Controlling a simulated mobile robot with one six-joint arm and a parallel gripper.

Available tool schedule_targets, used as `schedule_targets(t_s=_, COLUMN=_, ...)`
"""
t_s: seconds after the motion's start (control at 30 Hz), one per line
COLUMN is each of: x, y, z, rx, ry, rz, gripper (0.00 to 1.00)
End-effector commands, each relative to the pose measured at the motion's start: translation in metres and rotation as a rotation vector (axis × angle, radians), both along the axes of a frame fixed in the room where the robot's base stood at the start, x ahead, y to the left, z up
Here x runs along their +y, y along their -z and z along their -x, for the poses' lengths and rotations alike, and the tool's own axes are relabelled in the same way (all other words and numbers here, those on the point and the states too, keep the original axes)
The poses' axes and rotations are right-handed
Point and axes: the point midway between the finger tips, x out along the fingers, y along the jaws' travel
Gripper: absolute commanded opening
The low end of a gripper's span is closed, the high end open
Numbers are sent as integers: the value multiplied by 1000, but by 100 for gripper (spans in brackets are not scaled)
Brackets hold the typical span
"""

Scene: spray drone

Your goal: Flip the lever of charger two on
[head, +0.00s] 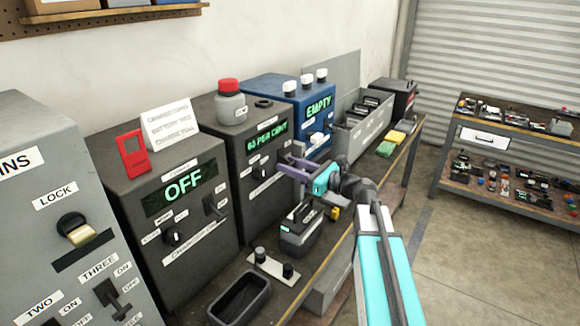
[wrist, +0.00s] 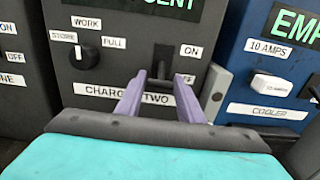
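Charger two (head: 228,130) is the dark box in the middle of the bench, with a green display reading a per cent value. In the wrist view its panel carries a "CHARGER TWO" label (wrist: 95,90), a dial (wrist: 84,55) and a dark lever (wrist: 161,66) beside ON and OFF labels. My gripper (head: 285,167) is at the front of this box; its purple fingers also show in the wrist view (wrist: 160,84). They are apart, one on each side of the lever's lower end. Contact with the lever and its exact position are unclear.
Charger one (head: 200,245), its display reading OFF, stands left of charger two. The blue cooler box (head: 262,88) stands close on the right. A black battery pack (head: 300,237) stands below my gripper, and a dark tray (head: 240,298) lies at the bench front.

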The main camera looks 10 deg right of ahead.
Motion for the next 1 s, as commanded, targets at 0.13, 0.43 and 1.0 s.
schedule_targets(t_s=0.13, x=0, y=0, z=0, rx=0, ry=-1, rz=0, gripper=8)
schedule_targets(t_s=0.43, x=2, y=-2, z=0, rx=4, ry=-3, rz=4, gripper=6)
schedule_targets(t_s=1.0, x=0, y=-12, z=2, rx=86, ry=-4, rz=87, gripper=6)
